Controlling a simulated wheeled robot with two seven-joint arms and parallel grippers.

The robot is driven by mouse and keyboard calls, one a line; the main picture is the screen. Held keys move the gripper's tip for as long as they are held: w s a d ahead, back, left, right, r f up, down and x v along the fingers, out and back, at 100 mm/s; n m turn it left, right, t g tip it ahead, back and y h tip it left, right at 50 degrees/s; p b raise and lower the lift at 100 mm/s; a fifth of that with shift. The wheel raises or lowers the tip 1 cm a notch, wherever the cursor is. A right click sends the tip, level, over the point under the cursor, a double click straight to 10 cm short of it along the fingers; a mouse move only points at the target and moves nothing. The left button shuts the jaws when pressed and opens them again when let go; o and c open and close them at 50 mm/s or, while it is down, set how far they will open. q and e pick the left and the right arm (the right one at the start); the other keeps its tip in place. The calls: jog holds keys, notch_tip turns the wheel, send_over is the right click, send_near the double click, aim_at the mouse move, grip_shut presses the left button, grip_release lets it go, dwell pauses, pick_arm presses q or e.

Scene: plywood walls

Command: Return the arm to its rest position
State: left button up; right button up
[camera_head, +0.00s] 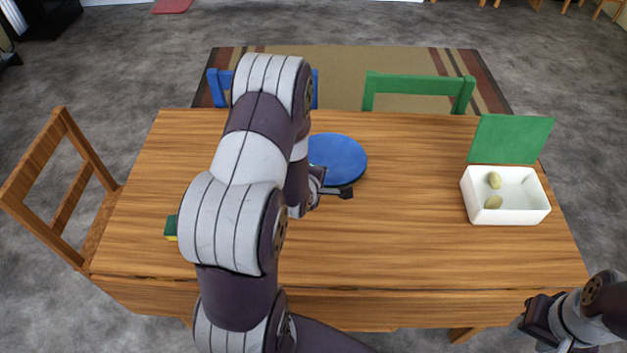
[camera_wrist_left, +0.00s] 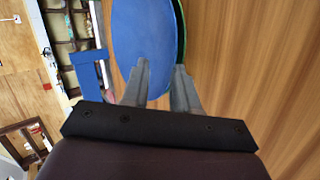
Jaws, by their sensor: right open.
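My left arm rises through the middle of the head view and hides part of the table. Its gripper (camera_head: 335,191) is low over the table, at the near edge of a round blue plate-like disc (camera_head: 337,157). In the left wrist view, the left gripper's fingers (camera_wrist_left: 162,68) are apart, with the blue disc (camera_wrist_left: 145,30) just beyond and behind them. I cannot tell whether they touch it. A green rim shows along the disc's edge. My right gripper (camera_head: 537,322) is open and empty at the lower right, off the table's front right corner.
The wooden table (camera_head: 420,235) is clear at centre right. A white box (camera_head: 507,209) with a raised green lid (camera_head: 510,139) holds two pale oval items. A green and yellow block (camera_head: 171,227) is at left. Chairs stand left (camera_head: 62,190) and behind, blue (camera_head: 219,88) and green (camera_head: 418,84).

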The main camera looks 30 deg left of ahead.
pick_arm(q)
jog(key=v, duration=0.9)
jog(key=shift+p, duration=0.35)
